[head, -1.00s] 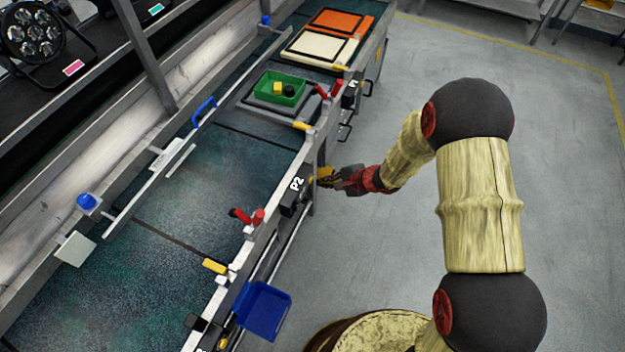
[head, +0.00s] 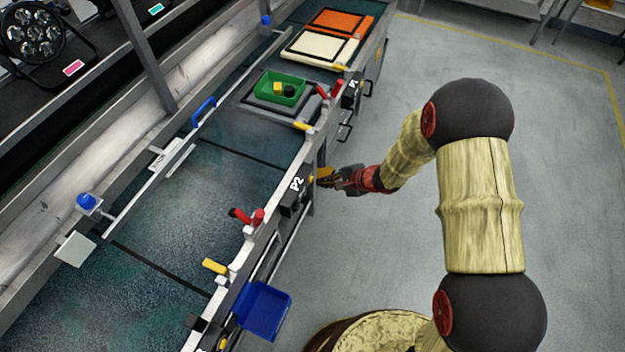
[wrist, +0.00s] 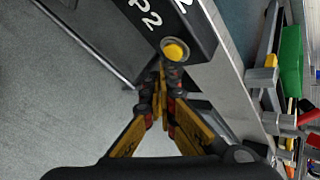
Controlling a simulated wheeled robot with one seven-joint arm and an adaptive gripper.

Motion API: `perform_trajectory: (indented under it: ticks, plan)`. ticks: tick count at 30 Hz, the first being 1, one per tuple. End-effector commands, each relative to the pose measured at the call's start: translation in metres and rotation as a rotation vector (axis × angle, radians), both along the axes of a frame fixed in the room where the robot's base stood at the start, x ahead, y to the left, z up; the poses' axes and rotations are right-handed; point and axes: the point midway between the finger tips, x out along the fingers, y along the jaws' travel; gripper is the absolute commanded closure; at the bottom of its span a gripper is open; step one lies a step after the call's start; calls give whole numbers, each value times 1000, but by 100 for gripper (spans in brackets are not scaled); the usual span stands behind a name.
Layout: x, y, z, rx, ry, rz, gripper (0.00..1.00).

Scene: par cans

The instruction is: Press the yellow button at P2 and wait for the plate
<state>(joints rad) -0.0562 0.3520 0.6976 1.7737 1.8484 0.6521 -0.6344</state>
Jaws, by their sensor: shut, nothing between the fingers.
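The yellow button (wrist: 175,50) sits on the end of the black P2 box (wrist: 140,22) in the wrist view. In the head view the P2 box (head: 294,196) is on the belt's right rail, with a small bit of yellow at its far end. My gripper (wrist: 166,82) is shut and empty, its fingertips just below the button in the picture. I cannot tell whether they touch it. In the head view my gripper (head: 322,177) is beside the box. A dark plate (head: 258,104) carrying a green tray (head: 292,80) lies on the belt beyond P2.
Farther up the line are a cream panel (head: 300,45) and an orange panel (head: 352,22). A blue bin (head: 262,310) hangs on the near rail. Red-handled clamps (head: 249,216) stand along the rail. The grey floor to the right is clear.

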Motion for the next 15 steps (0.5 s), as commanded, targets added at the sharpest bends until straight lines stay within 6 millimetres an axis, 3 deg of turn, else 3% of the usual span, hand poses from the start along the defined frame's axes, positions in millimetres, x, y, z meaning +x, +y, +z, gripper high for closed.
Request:
perform_trajectory:
  ticks: [15]
  plan:
    - [3, 7, 1, 0, -1, 1, 100]
